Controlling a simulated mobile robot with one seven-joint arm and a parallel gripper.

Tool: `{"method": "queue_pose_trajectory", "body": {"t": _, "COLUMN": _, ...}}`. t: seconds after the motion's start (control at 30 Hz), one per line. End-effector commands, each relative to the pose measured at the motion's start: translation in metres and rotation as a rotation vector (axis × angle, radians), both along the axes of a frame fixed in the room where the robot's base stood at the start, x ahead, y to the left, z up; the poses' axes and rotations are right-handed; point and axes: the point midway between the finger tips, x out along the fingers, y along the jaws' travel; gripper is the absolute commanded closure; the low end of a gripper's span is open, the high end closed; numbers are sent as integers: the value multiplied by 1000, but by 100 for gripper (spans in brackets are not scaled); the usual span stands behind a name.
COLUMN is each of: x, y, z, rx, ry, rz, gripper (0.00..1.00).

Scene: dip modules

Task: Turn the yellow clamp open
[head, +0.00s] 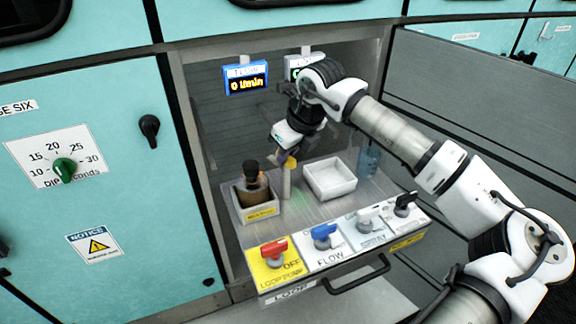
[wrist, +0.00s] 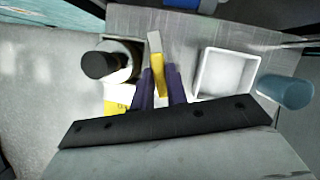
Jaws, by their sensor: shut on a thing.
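The yellow clamp (head: 290,163) sits at the top of a slim pale upright post (head: 286,184) in the open bay. In the wrist view the yellow clamp (wrist: 160,80) shows between the purple fingers of my gripper (wrist: 159,90), with a pale grey end pointing away from me. My gripper (head: 284,155) reaches down from above and is shut on the clamp. The fingers hide part of the clamp, so I cannot tell how far it is turned.
A dark bottle (head: 252,184) in a labelled holder stands left of the post. A white square tray (head: 330,178) and a blue cup (head: 369,159) stand to the right. Red (head: 274,249), blue (head: 323,234), grey and black levers line the front panel. A blue display (head: 247,80) hangs behind.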

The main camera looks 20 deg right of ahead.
Motion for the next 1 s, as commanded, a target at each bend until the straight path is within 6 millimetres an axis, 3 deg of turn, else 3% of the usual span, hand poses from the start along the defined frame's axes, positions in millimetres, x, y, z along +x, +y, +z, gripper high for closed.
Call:
{"method": "queue_pose_trajectory", "body": {"t": 0.03, "x": -1, "y": 0, "z": -7, "rx": -6, "ry": 1, "rz": -40, "gripper": 100}}
{"method": "queue_pose_trajectory", "body": {"t": 0.5, "x": -1, "y": 2, "z": -2, "rx": -3, "ry": 2, "rz": -331, "gripper": 100}}
{"method": "queue_pose_trajectory", "body": {"t": 1.0, "x": -1, "y": 2, "z": 0, "rx": 0, "ry": 3, "rz": -389, "gripper": 100}}
